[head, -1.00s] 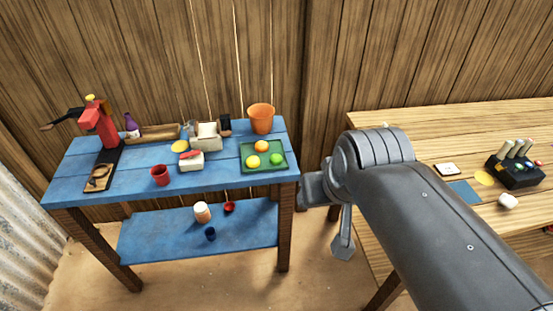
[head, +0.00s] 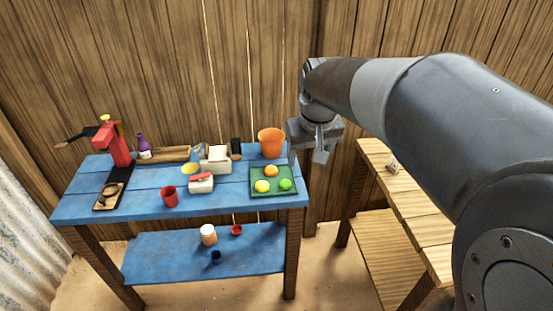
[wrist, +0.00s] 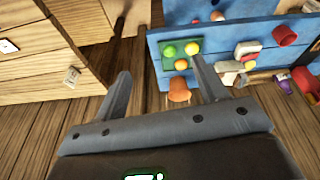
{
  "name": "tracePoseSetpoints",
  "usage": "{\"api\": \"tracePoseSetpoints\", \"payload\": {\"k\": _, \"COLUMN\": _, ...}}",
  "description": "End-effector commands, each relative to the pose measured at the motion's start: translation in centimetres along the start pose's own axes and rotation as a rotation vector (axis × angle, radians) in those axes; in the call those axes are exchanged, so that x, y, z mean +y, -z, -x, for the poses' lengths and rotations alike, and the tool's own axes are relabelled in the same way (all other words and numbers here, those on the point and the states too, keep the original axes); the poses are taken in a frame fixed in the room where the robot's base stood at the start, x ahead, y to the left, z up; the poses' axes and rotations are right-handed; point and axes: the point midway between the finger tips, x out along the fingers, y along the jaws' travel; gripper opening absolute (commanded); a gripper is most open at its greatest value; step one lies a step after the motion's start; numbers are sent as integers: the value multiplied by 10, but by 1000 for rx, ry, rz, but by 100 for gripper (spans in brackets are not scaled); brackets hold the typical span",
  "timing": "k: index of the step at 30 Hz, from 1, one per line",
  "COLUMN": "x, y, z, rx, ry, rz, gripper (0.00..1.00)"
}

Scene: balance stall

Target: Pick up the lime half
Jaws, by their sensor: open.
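The lime half (head: 285,184) looks like a small green round thing on the right of the green tray (head: 258,190), at the right end of the blue table. It also shows in the wrist view (wrist: 169,51), where I cannot make out a cut face. A yellow fruit (head: 262,186) and an orange fruit (head: 271,171) share the tray. My gripper (head: 307,156) is open and empty, up and to the right of the tray in the head view. In the wrist view its fingers (wrist: 161,69) are spread apart, and the tray lies beyond them, not touched.
An orange bucket (head: 271,142) stands just behind the tray. A red cup (head: 169,196), a white box (head: 201,187) and a red press (head: 112,145) are further left on the blue table (head: 225,201). A wooden table (head: 405,208) stands at the right.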

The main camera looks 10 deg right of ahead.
Motion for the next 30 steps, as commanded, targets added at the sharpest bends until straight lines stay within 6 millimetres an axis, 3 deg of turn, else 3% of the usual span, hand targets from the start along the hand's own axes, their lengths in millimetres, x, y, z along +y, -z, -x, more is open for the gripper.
{"api": "tracePoseSetpoints", "payload": {"k": 9, "x": 4, "y": 81, "z": -69, "rx": -110, "ry": 17, "rz": 58, "gripper": 66}}
{"api": "tracePoseSetpoints", "payload": {"k": 18, "x": 4, "y": 138, "z": -156, "rx": -206, "ry": 39, "rz": 109, "gripper": 66}}
{"api": "tracePoseSetpoints", "payload": {"k": 24, "x": 4, "y": 157, "z": -202, "rx": -250, "ry": 51, "rz": 133, "gripper": 66}}
{"api": "tracePoseSetpoints", "payload": {"k": 30, "x": 4, "y": 162, "z": -223, "rx": -266, "ry": 56, "rz": 141, "gripper": 66}}
